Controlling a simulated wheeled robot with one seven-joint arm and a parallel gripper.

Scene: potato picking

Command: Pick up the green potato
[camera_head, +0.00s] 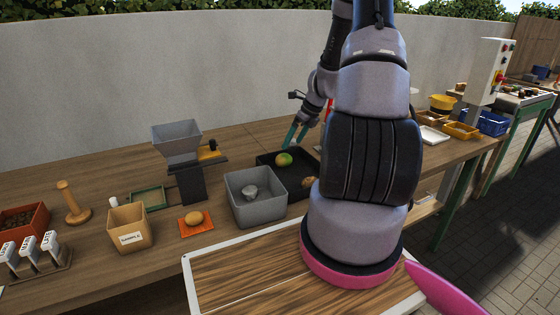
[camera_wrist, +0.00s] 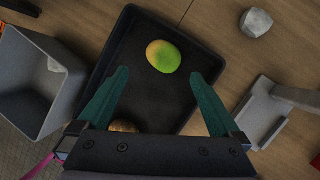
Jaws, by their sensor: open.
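The green potato (camera_wrist: 163,56), green with a yellow-orange end, lies in a black tray (camera_wrist: 128,35). In the head view the potato (camera_head: 284,160) sits in the same tray (camera_head: 267,157), behind the grey bin. My gripper (camera_wrist: 160,85) is open and empty, its two teal fingers spread apart. In the wrist view the potato lies beyond the fingertips, roughly centred between them. In the head view my gripper (camera_head: 296,133) is above the tray's far side, close to the potato. A brown potato (camera_wrist: 124,126) in the tray is partly hidden by my gripper's body.
A grey bin (camera_head: 236,194) holding a pale lump stands left of the tray. A grey stone-like lump (camera_wrist: 257,23) and a grey scoop-like item (camera_wrist: 262,112) lie right of it in the wrist view. An orange mat (camera_head: 209,229) with a yellow potato and a cardboard box (camera_head: 118,241) stand further left.

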